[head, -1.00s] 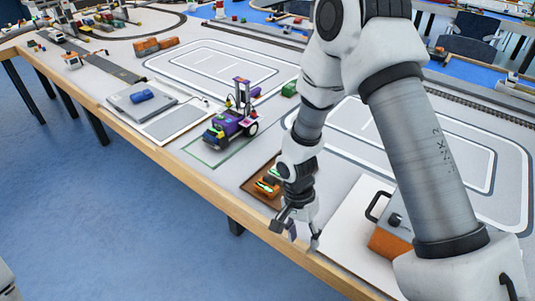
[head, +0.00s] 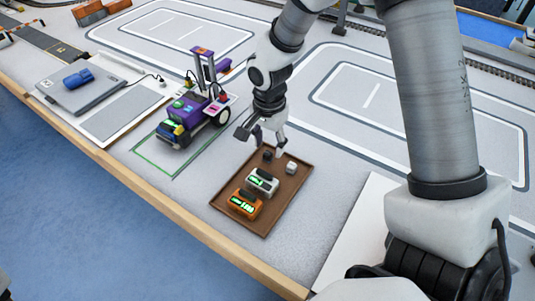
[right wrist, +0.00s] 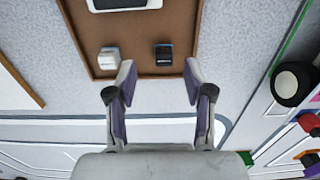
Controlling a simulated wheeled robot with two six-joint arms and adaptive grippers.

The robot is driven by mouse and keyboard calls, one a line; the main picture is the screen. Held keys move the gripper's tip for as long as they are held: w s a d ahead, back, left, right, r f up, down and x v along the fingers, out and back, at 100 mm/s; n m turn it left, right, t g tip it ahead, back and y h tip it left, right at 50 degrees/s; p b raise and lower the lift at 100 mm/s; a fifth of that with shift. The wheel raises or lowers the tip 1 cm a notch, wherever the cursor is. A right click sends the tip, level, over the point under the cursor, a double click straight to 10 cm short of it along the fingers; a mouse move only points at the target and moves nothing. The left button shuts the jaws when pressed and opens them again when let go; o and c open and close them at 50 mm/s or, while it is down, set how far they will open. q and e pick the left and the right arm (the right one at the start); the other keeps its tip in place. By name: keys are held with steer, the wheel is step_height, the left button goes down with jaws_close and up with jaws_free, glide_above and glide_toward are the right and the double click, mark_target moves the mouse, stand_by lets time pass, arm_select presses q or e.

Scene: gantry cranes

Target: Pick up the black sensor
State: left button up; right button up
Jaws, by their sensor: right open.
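The black sensor (head: 267,156) is a small dark block on the far end of a brown tray (head: 293,197). In the right wrist view the black sensor (right wrist: 163,54) lies just beyond the fingertips, between their lines. My right gripper (head: 261,141) is open and empty, at the tray's far edge beside the black sensor. Its two fingers also show apart in the right wrist view (right wrist: 160,76). A small white sensor (head: 291,168) sits beside the black one, and also shows in the right wrist view (right wrist: 109,58). My left gripper is out of view.
A white device (head: 263,182) and an orange device (head: 245,204) lie on the tray's near half. A purple wheeled vehicle (head: 190,115) stands to the left of the gripper. A grey case with a blue item (head: 78,78) lies further left.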

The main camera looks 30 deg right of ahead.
mark_target(268, 153)
steer(key=f, duration=0.2)
steer(key=w+f, duration=0.1)
steer(key=f, duration=0.1)
steer(key=shift+d+f, duration=0.1)
steer(key=shift+d, duration=0.05)
steer(key=shift+s+r, duration=0.2)
steer(key=shift+s, duration=0.05)
jaws_close()
